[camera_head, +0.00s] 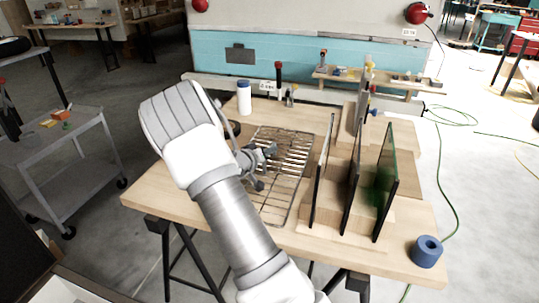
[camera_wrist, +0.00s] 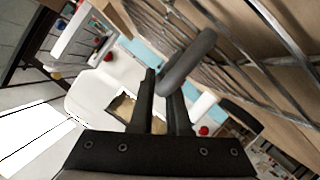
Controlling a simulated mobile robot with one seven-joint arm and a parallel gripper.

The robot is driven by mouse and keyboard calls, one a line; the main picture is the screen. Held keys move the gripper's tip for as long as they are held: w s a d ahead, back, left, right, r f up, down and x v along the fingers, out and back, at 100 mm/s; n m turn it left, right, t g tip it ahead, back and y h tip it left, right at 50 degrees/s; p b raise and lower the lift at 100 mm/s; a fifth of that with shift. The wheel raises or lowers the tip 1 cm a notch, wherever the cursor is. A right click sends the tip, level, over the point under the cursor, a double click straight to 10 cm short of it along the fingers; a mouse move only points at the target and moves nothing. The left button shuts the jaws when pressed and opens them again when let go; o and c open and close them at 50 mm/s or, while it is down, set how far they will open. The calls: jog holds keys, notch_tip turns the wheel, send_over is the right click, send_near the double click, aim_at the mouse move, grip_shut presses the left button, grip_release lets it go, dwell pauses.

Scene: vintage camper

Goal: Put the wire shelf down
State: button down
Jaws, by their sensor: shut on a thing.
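The wire shelf (camera_head: 292,160) is a grey metal grid with rounded corners. In the head view it lies flat over the wooden table, left of the upright panels; I cannot tell whether it fully touches the table. My gripper (camera_head: 262,155) is at its left side. In the wrist view the two dark fingers (camera_wrist: 160,88) are shut with a grey curved bar between their tips, which looks like part of the shelf's rim. The shelf's wires (camera_wrist: 280,35) spread across the upper right there. My arm hides the shelf's left edge in part.
Upright dark panels (camera_head: 352,190) in a wooden holder stand close to the shelf's right side. A blue roll (camera_head: 427,252) is at the table's near right corner. A white bottle (camera_head: 244,98) stands at the back left. Bare table (camera_head: 155,190) shows at the left.

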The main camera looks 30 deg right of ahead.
jog(key=shift+f, duration=0.15)
jog(key=c, duration=0.9)
grip_release()
